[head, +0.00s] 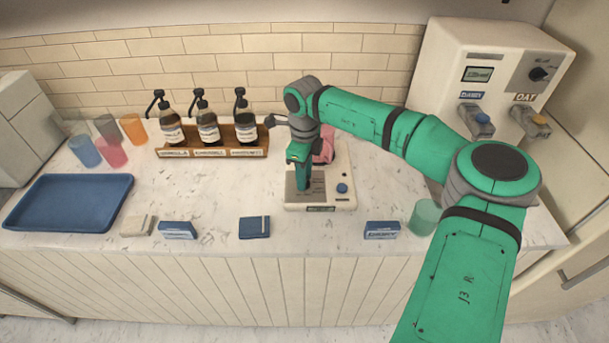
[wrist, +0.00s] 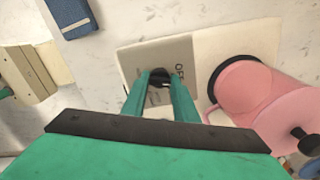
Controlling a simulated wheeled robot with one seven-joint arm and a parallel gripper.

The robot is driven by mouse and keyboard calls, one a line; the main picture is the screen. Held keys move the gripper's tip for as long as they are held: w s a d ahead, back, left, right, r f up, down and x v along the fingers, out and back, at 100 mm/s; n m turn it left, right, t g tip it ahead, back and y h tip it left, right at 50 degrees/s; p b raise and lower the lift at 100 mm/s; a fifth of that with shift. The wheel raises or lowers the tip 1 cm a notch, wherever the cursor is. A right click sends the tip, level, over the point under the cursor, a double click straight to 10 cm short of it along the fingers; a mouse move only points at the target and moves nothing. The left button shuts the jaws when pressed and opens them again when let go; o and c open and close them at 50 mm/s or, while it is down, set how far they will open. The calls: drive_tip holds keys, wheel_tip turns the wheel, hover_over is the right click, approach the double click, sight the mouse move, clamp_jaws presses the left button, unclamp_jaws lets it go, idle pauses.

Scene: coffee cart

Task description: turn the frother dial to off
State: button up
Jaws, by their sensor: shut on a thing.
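The frother is a white base (head: 341,201) with a grey panel (head: 318,187), on the counter below my arm in the head view. Its black dial (wrist: 160,74) shows between my fingertips in the wrist view, on the grey panel (wrist: 180,52). My gripper (wrist: 160,84) points down and is shut on the dial; it also shows in the head view (head: 303,187), where it hides the dial. The OFF marking (wrist: 181,73) is printed just right of the dial. Other markings are partly covered by my fingers, and the dial's pointer direction cannot be made out.
A pink jug (wrist: 245,88) stands on the frother beside my gripper. A bottle rack (head: 215,150) is at its left. Blue boxes (head: 254,227) and a green cup (head: 422,217) stand along the front edge. A white dispenser (head: 445,70) is at the back right.

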drive_tip(key=n, duration=0.3)
drive_tip(key=shift+d+n, duration=0.1)
drive_tip(key=shift+n, duration=0.2)
drive_tip(key=shift+s+n, duration=0.1)
drive_tip(key=shift+n, duration=0.2)
drive_tip(key=o, duration=1.1)
drive_tip(key=shift+c, duration=0.2)
drive_tip(key=shift+r, duration=0.1)
wheel_tip(320, 180, up, 11)
drive_tip(key=shift+f, duration=0.2)
